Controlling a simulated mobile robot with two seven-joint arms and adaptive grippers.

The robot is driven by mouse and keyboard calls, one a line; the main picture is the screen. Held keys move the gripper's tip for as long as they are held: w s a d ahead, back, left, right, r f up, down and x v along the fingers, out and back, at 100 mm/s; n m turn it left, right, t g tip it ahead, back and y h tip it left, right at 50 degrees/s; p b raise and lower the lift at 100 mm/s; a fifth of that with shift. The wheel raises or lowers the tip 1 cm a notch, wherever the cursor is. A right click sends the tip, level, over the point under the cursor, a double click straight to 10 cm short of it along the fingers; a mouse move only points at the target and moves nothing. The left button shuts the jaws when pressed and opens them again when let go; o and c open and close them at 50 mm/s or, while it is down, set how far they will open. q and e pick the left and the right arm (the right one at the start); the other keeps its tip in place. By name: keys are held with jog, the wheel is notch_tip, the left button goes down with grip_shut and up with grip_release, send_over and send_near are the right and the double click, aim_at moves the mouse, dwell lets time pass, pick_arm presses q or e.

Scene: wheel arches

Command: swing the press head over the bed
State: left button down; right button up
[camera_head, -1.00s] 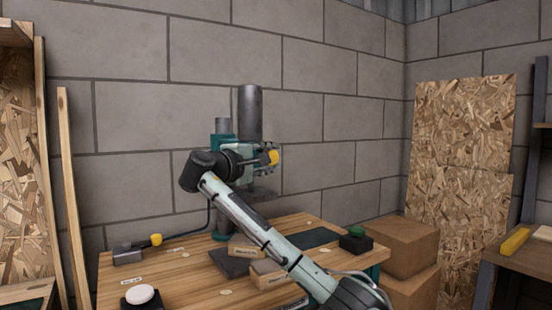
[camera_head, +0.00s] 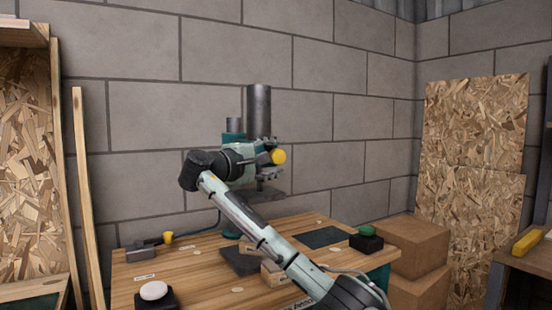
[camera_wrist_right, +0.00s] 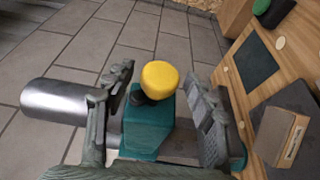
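The press stands at the back of the wooden workbench (camera_head: 205,262). Its press head has a teal body and a dark upright cylinder (camera_head: 259,112); in the right wrist view these are the teal housing (camera_wrist_right: 148,128) and the shiny cylinder (camera_wrist_right: 55,102). A yellow knob (camera_head: 278,156) sticks out from the head; it also shows in the right wrist view (camera_wrist_right: 160,78). My right gripper (camera_wrist_right: 163,95) is open, with one finger on each side of the knob and gaps between. In the head view the arm hides part of the press. My left gripper is not in view.
A dark mat (camera_head: 320,237) and wooden blocks (camera_head: 272,272) lie on the bench. A green button box (camera_head: 366,241), a white button box (camera_head: 154,292) and a grey box with a yellow knob (camera_head: 141,251) stand near its edges. Cardboard boxes (camera_head: 415,245) stand to the right.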

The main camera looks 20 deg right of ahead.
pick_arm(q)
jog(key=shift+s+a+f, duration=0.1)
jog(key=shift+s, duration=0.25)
pick_arm(e)
jog(key=v, duration=1.2)
